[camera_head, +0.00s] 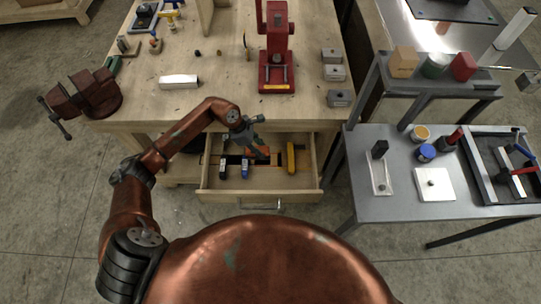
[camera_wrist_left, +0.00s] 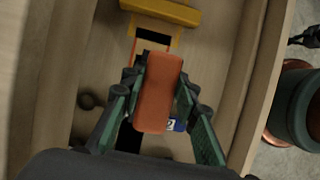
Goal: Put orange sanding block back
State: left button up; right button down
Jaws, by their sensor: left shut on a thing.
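The orange sanding block (camera_wrist_left: 160,95) is held between the green-padded fingers of my left gripper (camera_wrist_left: 160,88) in the left wrist view. In the head view my left gripper (camera_head: 256,145) is over the open wooden drawer (camera_head: 230,192), and the block is mostly hidden by the fingers there. Under the block, the drawer floor shows an orange-edged dark outline (camera_wrist_left: 152,36). I cannot tell how far the block is above the floor. My right gripper is in neither view.
The drawer also holds a yellow tool (camera_head: 291,157), a blue-labelled item (camera_head: 245,168) and a dark item (camera_head: 223,168). The workbench (camera_head: 215,110) above carries a red press (camera_head: 276,60) and a vise (camera_head: 88,97). A grey metal table (camera_head: 390,207) stands to the right.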

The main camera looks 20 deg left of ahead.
pick_arm(q)
jog(key=w+d+f, duration=0.1)
jog(key=f, duration=0.1)
jog(key=w+d+f, duration=0.1)
jog(key=d+f, duration=0.1)
jog(key=f, duration=0.1)
jog(key=shift+w+d+f+b, duration=0.2)
jog(key=shift+w+f+b, duration=0.1)
jog(key=shift+w, duration=0.1)
notch_tip(320, 180, down, 2)
jog(key=shift+d+f, duration=0.1)
jog(key=shift+f, duration=0.15)
jog(key=shift+w+f, duration=0.1)
jog(key=shift+f, duration=0.25)
jog(key=shift+f, duration=0.2)
jog(key=o, duration=1.2)
